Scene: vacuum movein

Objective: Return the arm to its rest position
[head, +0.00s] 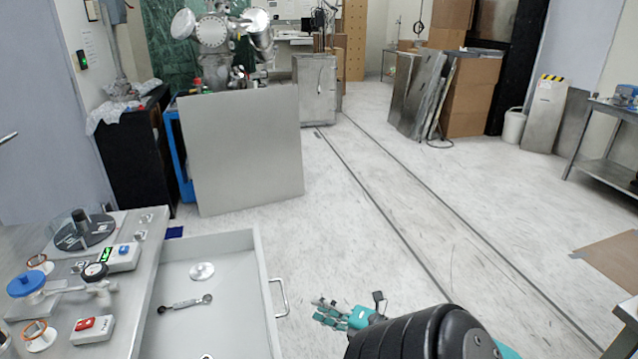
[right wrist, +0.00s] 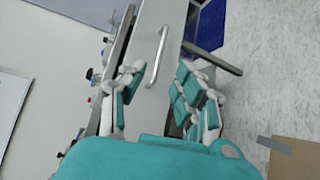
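My right gripper (head: 348,303) is low in the head view, just right of the open drawer's handle, with a gap between them. In the right wrist view its teal-padded fingers (right wrist: 160,72) are spread with nothing between them. The drawer handle (right wrist: 157,55) shows beyond them; it is also in the head view (head: 281,297). The grey drawer (head: 258,305) is pulled out of the bench. A wrench (head: 185,304) and a round metal disc (head: 202,271) lie in it. My left gripper is not in view.
The bench top (head: 135,262) at left holds a blue-knobbed valve (head: 26,285), a gauge (head: 96,271) and small boxes. A large grey panel (head: 242,150) stands behind the drawer. The floor to the right is mostly clear, with a flat brown sheet (head: 612,262) at the right edge.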

